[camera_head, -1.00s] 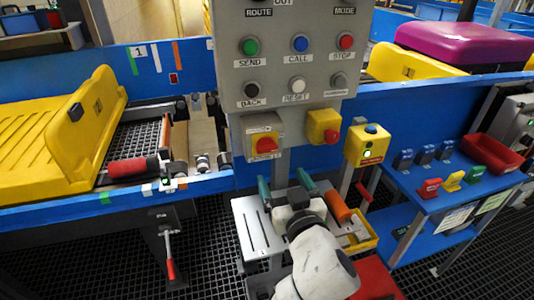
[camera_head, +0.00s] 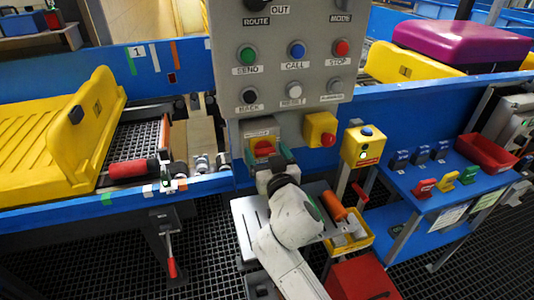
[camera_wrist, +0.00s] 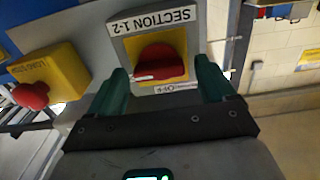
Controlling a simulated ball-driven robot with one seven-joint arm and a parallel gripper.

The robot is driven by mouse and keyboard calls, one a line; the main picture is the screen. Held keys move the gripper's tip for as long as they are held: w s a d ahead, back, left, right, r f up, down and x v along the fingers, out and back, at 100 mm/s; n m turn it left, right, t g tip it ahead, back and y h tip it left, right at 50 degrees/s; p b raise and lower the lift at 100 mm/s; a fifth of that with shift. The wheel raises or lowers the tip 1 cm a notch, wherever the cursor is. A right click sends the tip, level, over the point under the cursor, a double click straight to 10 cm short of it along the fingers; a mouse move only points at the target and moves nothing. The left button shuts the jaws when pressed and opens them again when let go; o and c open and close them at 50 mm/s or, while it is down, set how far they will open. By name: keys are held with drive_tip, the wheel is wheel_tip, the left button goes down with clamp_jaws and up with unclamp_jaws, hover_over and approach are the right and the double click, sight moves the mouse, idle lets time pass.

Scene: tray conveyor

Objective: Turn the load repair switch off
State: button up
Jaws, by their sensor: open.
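A rotary switch with a red knob (camera_head: 263,148) on a yellow plate sits on a grey box below the button panel. In the wrist view the red knob (camera_wrist: 158,62) lies between my fingers, its white mark pointing left. The label plate (camera_wrist: 155,20) appears to read "SECTION 1-2", and a smaller "OFF" label (camera_wrist: 168,88) is at the knob's other side. No label reading "load repair" is legible. My gripper (camera_head: 269,160) is open in front of the switch; in the wrist view its green fingers (camera_wrist: 162,72) flank the knob, with gaps visible. Contact cannot be told.
A yellow box with a red mushroom button (camera_head: 327,140) is close beside the switch. The grey button panel (camera_head: 270,75) is above. A yellow box with a blue button (camera_head: 364,146) stands to the right. A small grey work tray (camera_head: 246,225) is below my arm.

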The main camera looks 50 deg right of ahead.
drive_tip(key=shift+c, duration=0.2)
drive_tip(key=c, duration=1)
drive_tip(key=shift+n, duration=0.3)
drive_tip(key=n, duration=0.3)
drive_tip(key=shift+a+n, duration=0.1)
drive_tip(key=shift+n, duration=0.3)
drive_tip(key=n+p, duration=0.1)
drive_tip(key=n, duration=0.6)
drive_tip(key=n+p, duration=0.1)
drive_tip(key=n, duration=0.1)
drive_tip(key=shift+w+a+f+n+p, duration=0.1)
drive_tip(key=shift+a+f+n+p, duration=0.05)
drive_tip(key=shift+n+p, duration=0.2)
drive_tip(key=shift+f+n+p, duration=0.15)
drive_tip(key=shift+n+p, duration=0.3)
drive_tip(key=shift+n, duration=1.5)
